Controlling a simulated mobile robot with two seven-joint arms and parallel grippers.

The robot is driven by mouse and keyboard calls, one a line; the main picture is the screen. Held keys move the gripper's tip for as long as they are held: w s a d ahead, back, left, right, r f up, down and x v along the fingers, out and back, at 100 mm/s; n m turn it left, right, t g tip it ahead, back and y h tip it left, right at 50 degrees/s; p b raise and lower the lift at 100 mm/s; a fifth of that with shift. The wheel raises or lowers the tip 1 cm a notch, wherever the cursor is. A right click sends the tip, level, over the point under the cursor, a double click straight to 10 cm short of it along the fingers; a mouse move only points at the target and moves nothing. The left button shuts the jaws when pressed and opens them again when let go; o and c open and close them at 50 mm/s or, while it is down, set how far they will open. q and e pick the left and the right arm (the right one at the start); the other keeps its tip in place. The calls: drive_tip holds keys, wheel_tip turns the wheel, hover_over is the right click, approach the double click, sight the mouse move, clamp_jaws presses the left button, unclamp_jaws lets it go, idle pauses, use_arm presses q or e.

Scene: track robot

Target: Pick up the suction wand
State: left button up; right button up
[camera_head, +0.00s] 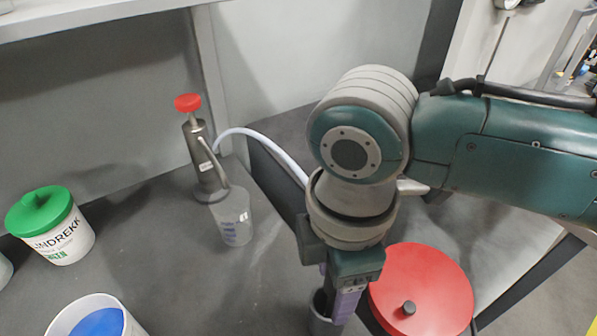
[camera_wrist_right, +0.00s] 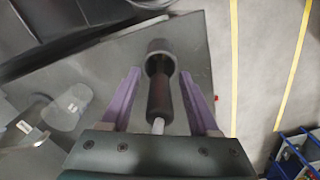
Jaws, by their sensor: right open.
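The suction wand appears to be the dark brown, round handle (camera_wrist_right: 159,95) in the right wrist view, with a pale stub at its near end. Its far end meets a grey round holder (camera_wrist_right: 160,57). My right gripper (camera_wrist_right: 160,73) is open, with one purple finger on each side of the handle and visible gaps between. In the head view my right gripper (camera_head: 338,300) points down near the bottom edge, beside a grey cup-like holder (camera_head: 320,315). The wand is mostly hidden there by my gripper and wrist. My left gripper is not in view.
A red round lid (camera_head: 425,285) lies close right of my gripper. A red-topped metal pump (camera_head: 202,155) with a pale hose (camera_head: 268,142) and a clear cup (camera_head: 233,218) stand left. A green-lidded tub (camera_head: 62,235) and a white tub (camera_head: 75,310) are farther left. Grey bench (camera_head: 170,270) between is clear.

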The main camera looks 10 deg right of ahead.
clamp_jaws()
idle(0.5)
